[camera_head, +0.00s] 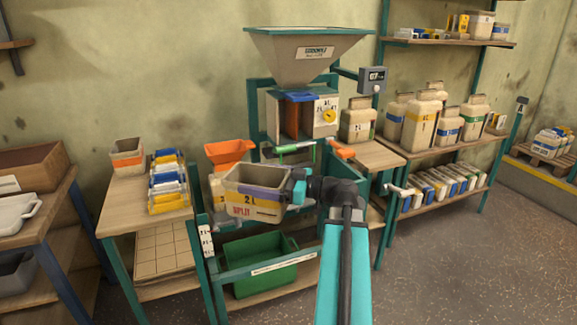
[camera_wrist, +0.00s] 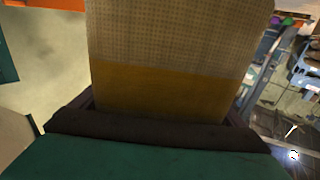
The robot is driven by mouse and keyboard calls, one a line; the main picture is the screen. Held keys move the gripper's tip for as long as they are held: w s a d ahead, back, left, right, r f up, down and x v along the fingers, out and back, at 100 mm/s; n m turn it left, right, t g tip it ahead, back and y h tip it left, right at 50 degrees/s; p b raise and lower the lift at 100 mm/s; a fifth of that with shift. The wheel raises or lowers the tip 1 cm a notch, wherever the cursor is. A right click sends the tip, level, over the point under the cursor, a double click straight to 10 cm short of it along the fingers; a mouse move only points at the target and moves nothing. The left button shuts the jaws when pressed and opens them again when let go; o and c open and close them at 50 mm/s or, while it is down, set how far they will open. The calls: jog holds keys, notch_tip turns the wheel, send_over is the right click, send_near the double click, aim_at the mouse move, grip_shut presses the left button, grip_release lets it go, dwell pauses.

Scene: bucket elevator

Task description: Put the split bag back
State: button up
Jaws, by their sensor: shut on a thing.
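A beige bag (camera_head: 252,205) with a purple band, a yellow band and red lettering that appears to read "SPLIT" is in the head view, left of my arm. My gripper (camera_head: 296,191) is at its right side and shut on it. The bag looks upright, in front of the machine and above the green bin. In the wrist view the bag's woven beige and yellow side (camera_wrist: 170,60) fills the middle, right against the dark gripper pads (camera_wrist: 155,132). The far side of the bag and its base are hidden from the wrist view.
A hopper machine (camera_head: 308,60) stands behind, with an orange funnel (camera_head: 228,152) on its left. A green bin (camera_head: 262,265) is below the bag. A wooden table (camera_head: 125,208) at left bears a small tub and stacked packets. Shelves (camera_head: 463,141) with jars stand at right. The right floor is clear.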

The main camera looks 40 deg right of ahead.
jog(key=w+a+f+n+g+y, duration=0.1)
jog(key=w+a+f+y, duration=0.1)
jog(key=a+f, duration=0.4)
jog(key=w+a+f+n+g+y, duration=0.1)
jog(key=w+a+f, duration=0.3)
jog(key=a, duration=1.1)
jog(key=w+a+f+n+g+y, duration=0.2)
jog(key=w+a+f+g, duration=0.1)
jog(key=a+f, duration=0.6)
jog(key=shift+a+n+y, duration=0.3)
jog(key=shift+a+n, duration=0.1)
jog(key=shift+a, duration=0.55)
jog(key=shift+f, duration=0.1)
